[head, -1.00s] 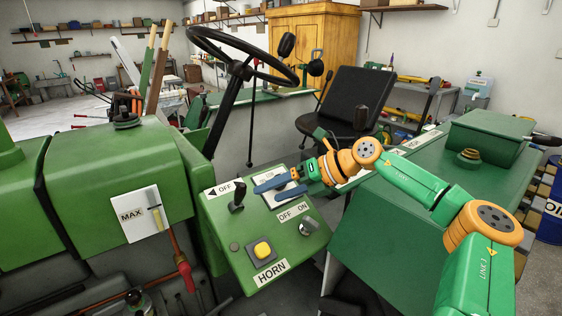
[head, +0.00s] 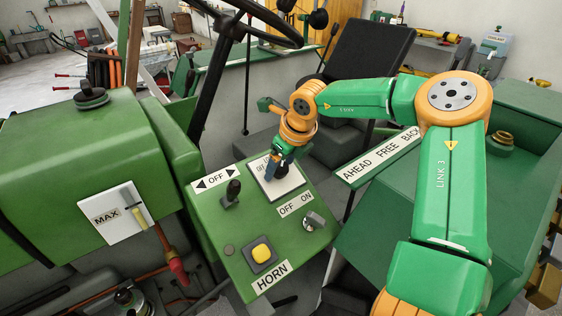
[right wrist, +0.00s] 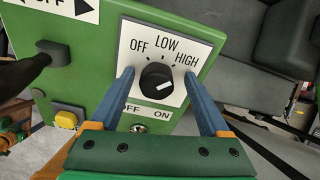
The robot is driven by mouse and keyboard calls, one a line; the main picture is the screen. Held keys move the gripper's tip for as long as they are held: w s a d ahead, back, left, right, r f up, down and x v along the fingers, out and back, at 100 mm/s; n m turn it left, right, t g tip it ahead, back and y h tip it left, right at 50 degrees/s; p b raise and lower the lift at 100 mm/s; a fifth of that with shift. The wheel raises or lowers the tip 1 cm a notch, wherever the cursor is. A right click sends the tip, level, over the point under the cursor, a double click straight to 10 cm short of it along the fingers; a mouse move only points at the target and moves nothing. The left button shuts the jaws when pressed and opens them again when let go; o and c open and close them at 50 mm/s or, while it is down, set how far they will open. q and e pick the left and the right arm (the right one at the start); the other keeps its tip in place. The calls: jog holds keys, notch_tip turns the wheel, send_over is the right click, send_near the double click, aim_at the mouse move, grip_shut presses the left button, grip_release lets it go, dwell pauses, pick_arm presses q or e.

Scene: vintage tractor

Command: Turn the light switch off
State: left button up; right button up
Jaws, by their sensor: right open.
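A black rotary knob (right wrist: 157,82) sits on a white plate marked OFF, LOW and HIGH on the green panel. Its white mark points to the right, roughly on the HIGH side. In the head view the plate (head: 291,190) is partly covered by my right gripper (head: 277,168), which points down at it. In the right wrist view my right gripper (right wrist: 159,72) is open, with one blue finger on each side of the knob. I cannot tell whether the fingers touch it.
On the same panel are a black lever (head: 232,193), a yellow HORN button (head: 261,253) and a silver OFF/ON switch (head: 314,220). The steering column (head: 213,85) rises behind. A green box (head: 440,190) stands to the right, a black seat (head: 365,60) behind.

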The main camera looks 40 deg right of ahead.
jog(key=shift+c, duration=0.9)
jog(key=shift+s+a+r, duration=0.2)
jog(key=shift+s+r, duration=0.05)
jog(key=c, duration=0.7)
grip_shut()
